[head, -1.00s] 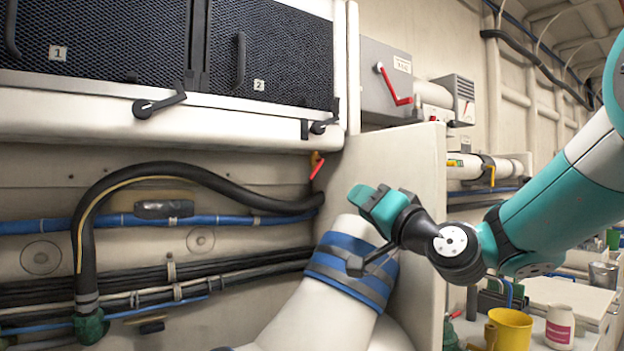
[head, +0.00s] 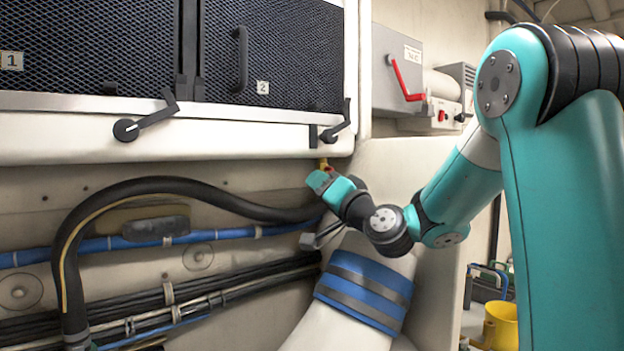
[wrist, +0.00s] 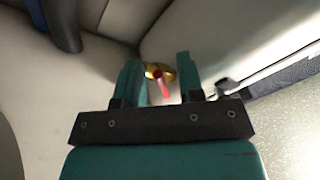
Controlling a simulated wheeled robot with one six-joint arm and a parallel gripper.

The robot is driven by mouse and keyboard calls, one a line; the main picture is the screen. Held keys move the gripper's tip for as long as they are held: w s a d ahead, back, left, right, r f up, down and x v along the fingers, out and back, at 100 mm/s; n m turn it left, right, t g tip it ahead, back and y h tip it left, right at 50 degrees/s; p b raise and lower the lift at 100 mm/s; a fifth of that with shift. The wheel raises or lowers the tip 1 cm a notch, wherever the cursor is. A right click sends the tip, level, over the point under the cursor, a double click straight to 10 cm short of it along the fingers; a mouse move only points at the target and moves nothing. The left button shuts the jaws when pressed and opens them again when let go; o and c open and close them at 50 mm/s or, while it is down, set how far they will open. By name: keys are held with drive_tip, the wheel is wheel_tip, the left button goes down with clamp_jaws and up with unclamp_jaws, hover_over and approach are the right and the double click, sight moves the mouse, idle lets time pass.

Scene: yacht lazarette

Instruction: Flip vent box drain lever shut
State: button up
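The drain lever is a small red handle (wrist: 163,88) on a brass valve (wrist: 154,70) under the vent box (head: 258,122). In the head view the brass valve (head: 323,163) shows just above my gripper, and the red handle is mostly hidden behind it. My gripper (head: 318,180) is just below the box's lower right corner. In the wrist view my gripper (wrist: 160,78) is open, with one finger on each side of the valve and handle. I cannot tell whether either finger touches them.
A black hose (head: 150,186) curves in from the left, close to my gripper. A white pipe with a blue band (head: 365,285) stands below it. Black latches (head: 145,122) stick out from the box front. A grey box (head: 395,65) with another red lever (head: 403,78) is at the right.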

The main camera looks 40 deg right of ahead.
clamp_jaws()
drive_tip(key=shift+a+r+m+p, duration=0.1)
drive_tip(key=shift+m+p, duration=0.2)
drive_tip(key=shift+p, duration=0.05)
drive_tip(key=r+m+h+p, duration=0.1)
drive_tip(key=m+p, duration=0.3)
drive_tip(key=a+r+m+g+h+p, duration=0.1)
drive_tip(key=m+h+p, duration=0.1)
drive_tip(key=m+p, duration=0.2)
drive_tip(key=r+m+h+p, duration=0.1)
drive_tip(key=m+h+p, duration=0.1)
drive_tip(key=m+p, duration=0.2)
drive_tip(key=shift+a+g+p, duration=0.25)
drive_tip(key=shift+g+p, duration=0.05)
drive_tip(key=shift+p, duration=0.95)
drive_tip(key=shift+m, duration=0.4)
